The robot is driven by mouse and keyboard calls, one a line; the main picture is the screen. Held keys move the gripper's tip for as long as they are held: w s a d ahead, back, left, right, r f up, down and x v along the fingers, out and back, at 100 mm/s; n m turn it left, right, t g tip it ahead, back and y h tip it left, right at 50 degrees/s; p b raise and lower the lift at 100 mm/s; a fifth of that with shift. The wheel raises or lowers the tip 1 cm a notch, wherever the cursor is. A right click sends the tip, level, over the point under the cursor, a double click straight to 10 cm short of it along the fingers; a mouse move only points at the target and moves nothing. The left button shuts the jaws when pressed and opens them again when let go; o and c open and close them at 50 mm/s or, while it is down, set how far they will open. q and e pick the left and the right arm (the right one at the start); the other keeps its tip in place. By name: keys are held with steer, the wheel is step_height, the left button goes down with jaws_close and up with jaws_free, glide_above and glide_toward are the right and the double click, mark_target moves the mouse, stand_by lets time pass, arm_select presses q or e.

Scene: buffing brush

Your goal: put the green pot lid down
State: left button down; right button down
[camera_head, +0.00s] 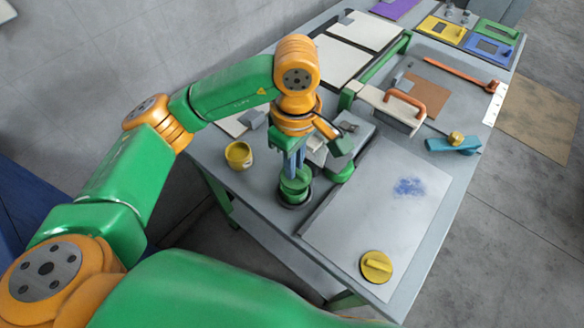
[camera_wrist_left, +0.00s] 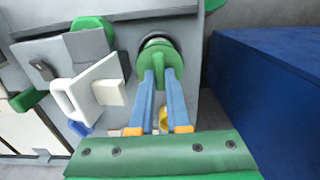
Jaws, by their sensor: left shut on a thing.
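The green pot lid (camera_head: 294,187) is a small round piece near the front left part of the grey table. My left gripper (camera_head: 295,172) points down at it with its blue fingers shut on its raised grip. In the left wrist view, the lid (camera_wrist_left: 157,42) sits between the tips of the fingers (camera_wrist_left: 159,75). A dark round rim shows around and under the lid. I cannot tell whether the lid touches what is below it. My right gripper is not in view.
A yellow cup (camera_head: 238,155) stands left of the lid. A pale board (camera_head: 370,215) with a blue smudge lies to the right, with a yellow round piece (camera_head: 376,266) on its near corner. A white-handled tool (camera_wrist_left: 95,90) and a blue wall (camera_wrist_left: 265,85) flank the lid.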

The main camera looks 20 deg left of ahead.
arm_select(q)
steer(key=f, duration=0.1)
steer(key=f+p, duration=0.1)
steer(key=f, duration=0.1)
steer(key=shift+w+a+f+p, duration=0.15)
steer(key=shift+a+f+p, duration=0.1)
steer(key=shift+f+p, duration=0.1)
steer(key=shift+f, duration=0.15)
steer(key=shift+f+b, duration=0.15)
steer(key=shift+b, duration=0.25)
steer(key=c, duration=0.9)
jaws_free()
